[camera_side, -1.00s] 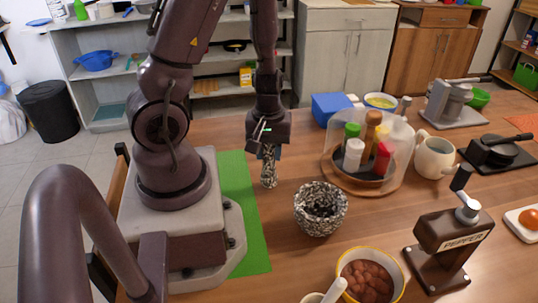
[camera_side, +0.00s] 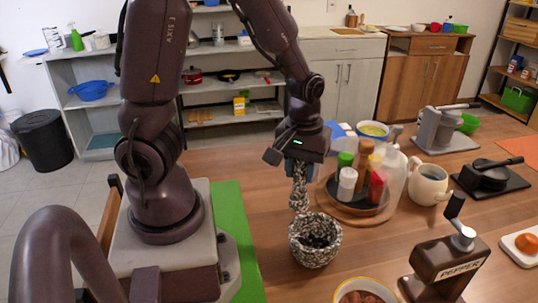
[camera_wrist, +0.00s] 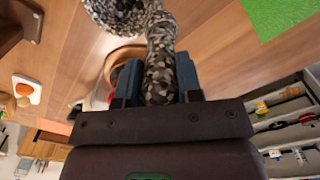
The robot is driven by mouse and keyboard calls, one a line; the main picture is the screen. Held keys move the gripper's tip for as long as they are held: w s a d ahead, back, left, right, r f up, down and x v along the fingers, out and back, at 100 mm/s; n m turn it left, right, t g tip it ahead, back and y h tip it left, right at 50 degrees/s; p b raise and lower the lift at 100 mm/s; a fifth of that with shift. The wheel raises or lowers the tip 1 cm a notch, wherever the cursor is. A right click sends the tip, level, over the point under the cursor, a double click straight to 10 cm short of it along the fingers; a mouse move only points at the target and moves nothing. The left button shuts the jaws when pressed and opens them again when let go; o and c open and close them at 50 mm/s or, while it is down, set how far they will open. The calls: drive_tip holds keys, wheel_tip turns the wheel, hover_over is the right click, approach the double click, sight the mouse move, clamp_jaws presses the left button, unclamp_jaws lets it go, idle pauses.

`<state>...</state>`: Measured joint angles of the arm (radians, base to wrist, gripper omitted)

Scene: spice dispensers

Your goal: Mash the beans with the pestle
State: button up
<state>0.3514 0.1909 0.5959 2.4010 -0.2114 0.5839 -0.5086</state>
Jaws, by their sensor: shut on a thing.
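My gripper (camera_side: 300,172) is shut on the speckled grey pestle (camera_side: 299,196), which hangs upright below it. The speckled stone mortar (camera_side: 315,252) stands on the table with dark insides visible. The pestle's lower end appears at the mortar's back rim; I cannot tell whether it is over the opening or behind it. In the wrist view the pestle (camera_wrist: 160,62) sits between my two blue-grey fingers, and part of the mortar (camera_wrist: 100,12) shows at the top left. The brown beans (camera_side: 362,298) sit in a yellow-rimmed bowl (camera_side: 350,281), cut off by the bottom edge.
A pepper dispenser (camera_side: 440,265) stands at the front right. A white mug (camera_side: 428,184) and a black press (camera_side: 488,176) are farther right. A green mat (camera_side: 232,225) lies left.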

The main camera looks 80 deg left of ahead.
drive_tip(key=w+d+f+n, duration=0.2)
drive_tip(key=w+d, duration=0.1)
drive_tip(key=d, duration=0.8)
drive_tip(key=w+d+f+n, duration=0.1)
drive_tip(key=w+d+f, duration=0.1)
drive_tip(key=d, duration=1)
drive_tip(key=shift+w+n, duration=0.4)
drive_tip(key=shift+w, duration=0.1)
drive_tip(key=shift+w, duration=0.75)
